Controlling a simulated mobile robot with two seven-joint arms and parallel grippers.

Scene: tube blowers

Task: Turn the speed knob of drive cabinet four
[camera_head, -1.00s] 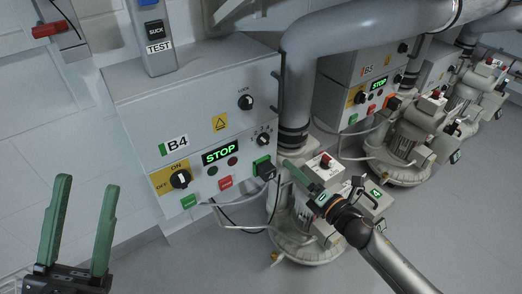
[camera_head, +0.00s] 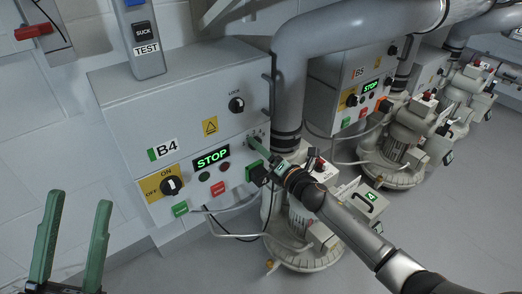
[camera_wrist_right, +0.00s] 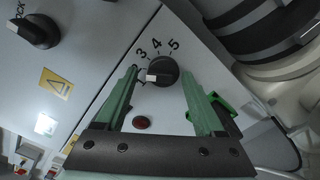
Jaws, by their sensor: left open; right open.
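Drive cabinet four is the grey box marked B4 (camera_head: 112,118) in the head view. Its speed knob (camera_wrist_right: 164,70) is round and black with a white pointer, under the numbers 3, 4 and 5. The pointer faces left, and the left finger hides part of the scale. In the head view my right gripper (camera_head: 257,143) mostly covers the knob. In the right wrist view the open green fingers of this gripper (camera_wrist_right: 160,84) appear on either side of the knob; contact is unclear. My left gripper (camera_head: 74,198) is open and empty, low at the left.
The cabinet also carries a LOCK knob (camera_head: 237,104), a lit STOP display (camera_head: 212,159), an ON/OFF switch (camera_head: 171,186) and a red lamp (camera_wrist_right: 143,122). A thick pipe (camera_head: 288,100) and a blower (camera_head: 310,235) stand close to the right. Cabinet B5 (camera_head: 327,92) is beyond.

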